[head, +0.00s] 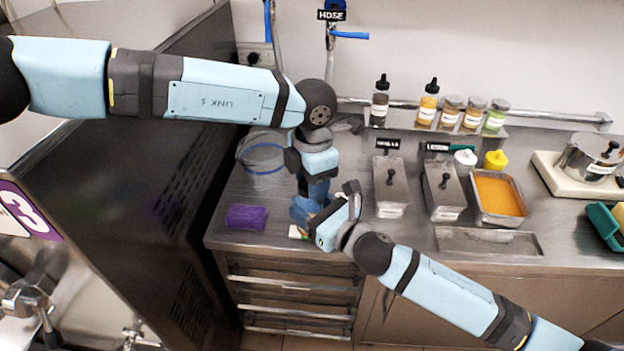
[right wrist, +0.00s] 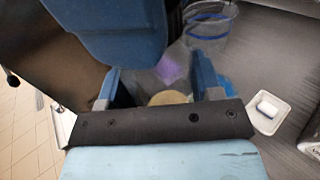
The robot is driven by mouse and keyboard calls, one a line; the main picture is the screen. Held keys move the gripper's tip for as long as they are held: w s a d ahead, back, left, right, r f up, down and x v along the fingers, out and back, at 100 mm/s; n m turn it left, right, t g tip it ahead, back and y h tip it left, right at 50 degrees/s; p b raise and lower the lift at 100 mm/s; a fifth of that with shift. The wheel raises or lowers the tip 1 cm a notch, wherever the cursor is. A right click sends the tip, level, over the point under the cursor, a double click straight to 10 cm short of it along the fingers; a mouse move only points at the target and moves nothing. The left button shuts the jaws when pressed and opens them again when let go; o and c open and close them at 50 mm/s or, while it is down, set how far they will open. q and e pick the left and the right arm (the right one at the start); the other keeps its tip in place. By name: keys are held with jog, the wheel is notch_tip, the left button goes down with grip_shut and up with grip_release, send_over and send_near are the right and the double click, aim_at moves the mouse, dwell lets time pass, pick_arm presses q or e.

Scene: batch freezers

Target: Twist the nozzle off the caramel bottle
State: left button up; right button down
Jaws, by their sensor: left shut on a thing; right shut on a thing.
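My left gripper (head: 318,190) reaches down from above and my right gripper (head: 303,210) comes in from the right; they meet close together over the counter's front left part. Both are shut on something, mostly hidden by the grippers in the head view. In the right wrist view, a round tan thing (right wrist: 168,98) shows between the fingers of my right gripper (right wrist: 160,86), with a blue part of my left arm just beyond. I cannot make out the caramel bottle's label or which part each gripper holds. An amber bottle with a black nozzle (head: 428,104) stands upright on the back shelf.
A purple cloth (head: 246,217) and a clear tub (head: 262,160) lie left of the grippers. A small white dish (right wrist: 268,112) is close by. Lidded metal bins (head: 391,195) and an orange-filled pan (head: 499,195) stand right. A dark bottle (head: 379,106) is on the shelf.

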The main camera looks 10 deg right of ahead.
pick_arm(q)
jog(key=n, duration=0.4)
jog(key=shift+d, duration=0.1)
pick_arm(e)
jog(key=shift+w, duration=0.1)
pick_arm(q)
jog(key=shift+s, duration=0.1)
jog(key=shift+r, duration=0.1)
jog(key=shift+r, duration=1)
